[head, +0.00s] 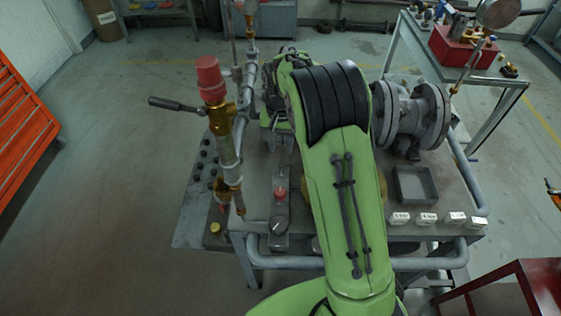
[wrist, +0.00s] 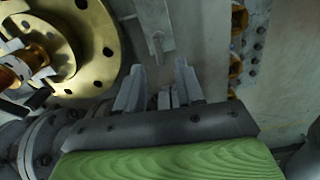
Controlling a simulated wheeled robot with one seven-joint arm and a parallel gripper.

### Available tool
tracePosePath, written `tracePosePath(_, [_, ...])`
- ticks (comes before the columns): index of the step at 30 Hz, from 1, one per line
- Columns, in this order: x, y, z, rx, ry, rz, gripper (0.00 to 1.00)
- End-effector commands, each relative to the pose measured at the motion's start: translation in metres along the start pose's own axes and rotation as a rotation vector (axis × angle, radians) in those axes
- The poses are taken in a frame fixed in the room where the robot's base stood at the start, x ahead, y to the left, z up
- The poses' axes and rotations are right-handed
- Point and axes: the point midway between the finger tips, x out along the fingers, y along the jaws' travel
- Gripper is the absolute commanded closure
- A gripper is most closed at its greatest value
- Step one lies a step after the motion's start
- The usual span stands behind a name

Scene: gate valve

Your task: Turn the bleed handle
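My gripper (wrist: 160,68) shows in the wrist view with its two grey fingers apart and nothing between them. A flat grey metal bar (wrist: 154,30), possibly the bleed handle, hangs just beyond the fingertips, roughly in line with the gap. It looks apart from the fingers. In the head view, a dark lever (head: 178,104) sticks out to the left from an upright brass valve with a red cap (head: 209,78); I cannot tell which of these is the bleed handle. My green arm hides the gripper and the middle of the bench in the head view.
A brass flanged disc (wrist: 78,40) stands close to the left of the gripper, with grey flanges (wrist: 45,140) below it. A pale panel (wrist: 205,50) is behind. The bench (head: 395,233) carries a grey flanged valve body (head: 410,115) and an open tray (head: 415,186).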

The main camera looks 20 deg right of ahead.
Motion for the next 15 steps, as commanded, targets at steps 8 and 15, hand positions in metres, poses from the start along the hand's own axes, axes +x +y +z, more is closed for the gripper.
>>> tracePosePath(8, [0.062,0.0,0.0,0.0,-0.001,0.001,0.63])
tracePosePath(15, [0.072,0.0,0.0,0.0,0.002,-0.001,0.63])
